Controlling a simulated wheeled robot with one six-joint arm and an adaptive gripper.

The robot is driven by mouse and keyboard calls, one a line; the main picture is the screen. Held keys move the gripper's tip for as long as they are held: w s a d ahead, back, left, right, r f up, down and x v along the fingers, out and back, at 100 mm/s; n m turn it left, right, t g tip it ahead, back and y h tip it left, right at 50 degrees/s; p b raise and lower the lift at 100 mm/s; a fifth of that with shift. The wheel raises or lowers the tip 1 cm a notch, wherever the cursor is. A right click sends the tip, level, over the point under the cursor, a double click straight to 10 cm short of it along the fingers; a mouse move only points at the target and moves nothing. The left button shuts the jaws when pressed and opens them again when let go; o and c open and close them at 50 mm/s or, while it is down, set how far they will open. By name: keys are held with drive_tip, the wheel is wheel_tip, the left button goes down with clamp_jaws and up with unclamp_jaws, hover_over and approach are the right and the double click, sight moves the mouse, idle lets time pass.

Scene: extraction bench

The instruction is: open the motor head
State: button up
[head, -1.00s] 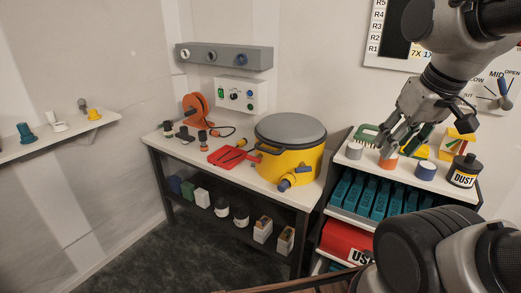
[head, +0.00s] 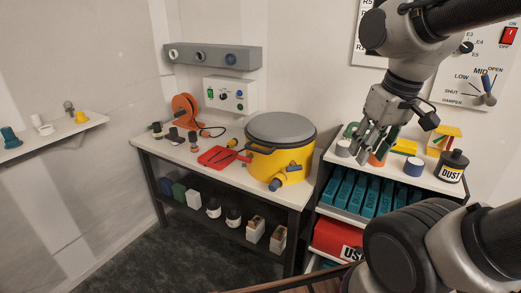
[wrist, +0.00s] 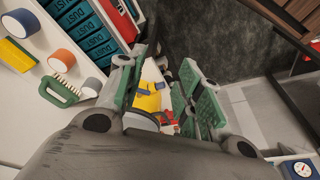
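A yellow drum (head: 292,160) stands on the bench's right end. Its grey domed lid (head: 281,127), which looks like the motor head, sits level on top. My gripper (head: 370,145) is open and empty, right of the drum and above the shelf unit's top. In the wrist view a part of the yellow drum (wrist: 149,98) shows between the spread fingers; most of the lid is hidden there.
The shelf top holds a green brush (wrist: 60,91), a grey-white cylinder (head: 343,148), an orange cylinder (head: 377,159), a blue one (head: 413,166) and a DUST bottle (head: 452,167).

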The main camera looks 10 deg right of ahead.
drive_tip(key=w+a+f+n+g+h, duration=0.55)
drive_tip(key=w+a+f, duration=0.35)
drive_tip(key=w+f, duration=0.25)
drive_tip(key=t+h, duration=0.9)
approach(255, 150)
drive_tip(key=r+x, duration=0.1)
drive_tip(key=x, duration=0.2)
drive_tip(key=shift+m, duration=0.55)
drive_tip(key=x, duration=0.5)
drive_tip(key=f+x, duration=0.1)
drive_tip(key=x, duration=0.2)
drive_tip(key=shift+a, duration=0.15)
clamp_jaws()
